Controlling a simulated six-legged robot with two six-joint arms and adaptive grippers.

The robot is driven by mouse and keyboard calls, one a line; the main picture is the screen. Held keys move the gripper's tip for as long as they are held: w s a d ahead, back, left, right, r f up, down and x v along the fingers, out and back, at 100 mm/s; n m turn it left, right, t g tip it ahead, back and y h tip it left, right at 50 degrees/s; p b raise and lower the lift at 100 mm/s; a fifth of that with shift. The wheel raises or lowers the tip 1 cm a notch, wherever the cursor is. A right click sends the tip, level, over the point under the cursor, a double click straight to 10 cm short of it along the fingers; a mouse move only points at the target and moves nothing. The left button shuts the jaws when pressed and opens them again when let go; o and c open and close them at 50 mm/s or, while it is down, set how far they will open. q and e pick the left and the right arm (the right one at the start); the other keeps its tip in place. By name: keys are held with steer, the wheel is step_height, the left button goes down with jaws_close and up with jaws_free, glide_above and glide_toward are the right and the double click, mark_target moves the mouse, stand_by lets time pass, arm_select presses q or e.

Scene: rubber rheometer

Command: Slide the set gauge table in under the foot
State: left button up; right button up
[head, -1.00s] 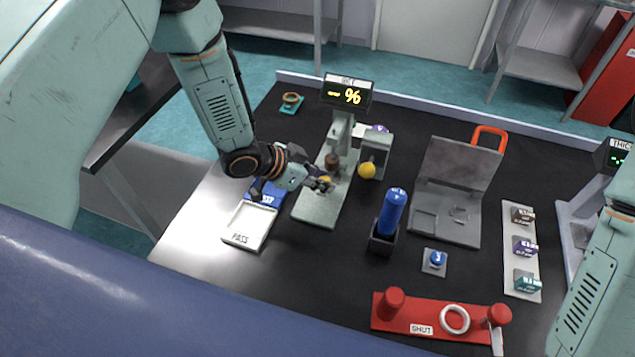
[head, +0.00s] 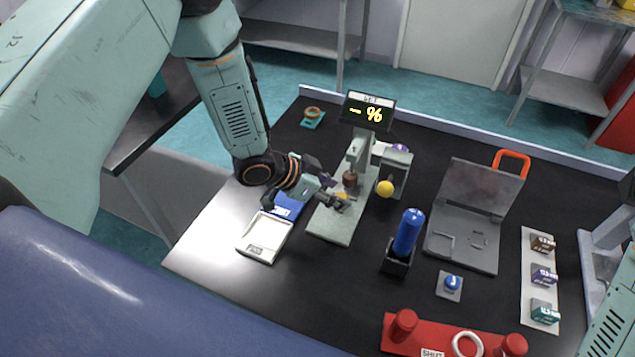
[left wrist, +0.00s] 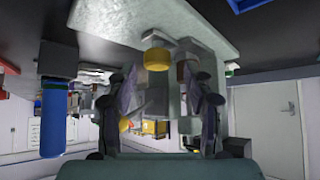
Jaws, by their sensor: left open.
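The grey-green gauge stand (head: 333,226) stands on the black bench under a display reading dashes and "%". Its brown foot (head: 350,181) hangs above the base plate. A small yellow-topped piece (head: 342,196), which I take for the set gauge table, sits on the plate near the foot, partly hidden by my fingers. In the left wrist view, which is upside down, a yellow round piece (left wrist: 157,58) on a pale stem shows between the finger lines. My left gripper (head: 340,203) is open at the plate, by the yellow piece. Contact cannot be told. My right gripper is out of view.
A yellow ball knob (head: 385,188) on a grey block is right of the stand. A white tray (head: 246,256) and blue plate (head: 287,207) lie left. A blue cylinder (head: 409,230) stands in a black holder in front right. Bare bench shows in front of the stand.

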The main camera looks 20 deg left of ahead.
arm_select(q)
steer(key=v, duration=1)
steer(key=shift+a+r, duration=0.15)
steer(key=shift+r, duration=0.05)
stand_by(0.3)
